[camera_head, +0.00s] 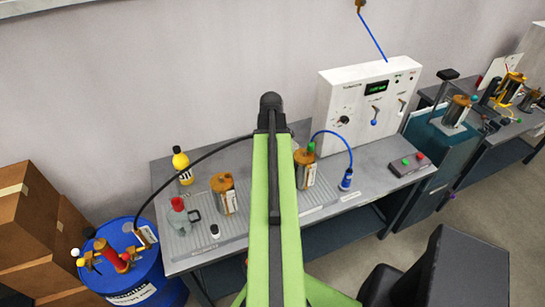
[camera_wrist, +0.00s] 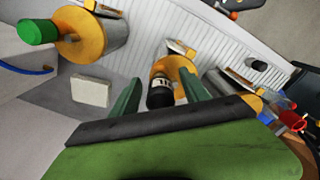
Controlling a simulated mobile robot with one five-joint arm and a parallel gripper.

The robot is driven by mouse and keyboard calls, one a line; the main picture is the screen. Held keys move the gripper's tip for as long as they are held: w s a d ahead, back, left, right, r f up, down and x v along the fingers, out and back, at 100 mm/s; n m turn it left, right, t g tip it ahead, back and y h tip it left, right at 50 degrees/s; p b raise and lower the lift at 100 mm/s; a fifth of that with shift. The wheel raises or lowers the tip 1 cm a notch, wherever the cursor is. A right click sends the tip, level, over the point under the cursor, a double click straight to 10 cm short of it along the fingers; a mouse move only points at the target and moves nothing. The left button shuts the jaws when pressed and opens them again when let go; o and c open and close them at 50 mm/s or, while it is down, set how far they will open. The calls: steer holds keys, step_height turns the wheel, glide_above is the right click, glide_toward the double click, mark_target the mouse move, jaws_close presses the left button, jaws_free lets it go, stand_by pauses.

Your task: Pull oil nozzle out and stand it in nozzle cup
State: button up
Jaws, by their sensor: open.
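In the wrist view, my gripper (camera_wrist: 160,82) is open, with one dark green finger on each side of a black, round-ended piece with a pale band. It looks like the oil nozzle (camera_wrist: 160,97) and appears set at a brass cylinder (camera_wrist: 172,67). I cannot tell whether the fingers touch it. In the head view my green arm hides my gripper, that cylinder and the nozzle. A black hose (camera_head: 193,158) runs from behind the arm toward the blue drum (camera_head: 165,280). I cannot clearly identify the nozzle cup.
On the grey bench (camera_head: 375,160) are a labelled brass cylinder (camera_head: 224,194), a green-capped one (camera_head: 305,170), a yellow bottle (camera_head: 182,166), a red-topped grey can (camera_head: 178,215) and a small black-and-white piece (camera_head: 214,231).

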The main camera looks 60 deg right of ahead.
step_height(320, 180, up, 18)
steer(key=p, duration=1.7)
steer(key=shift+f, duration=0.25)
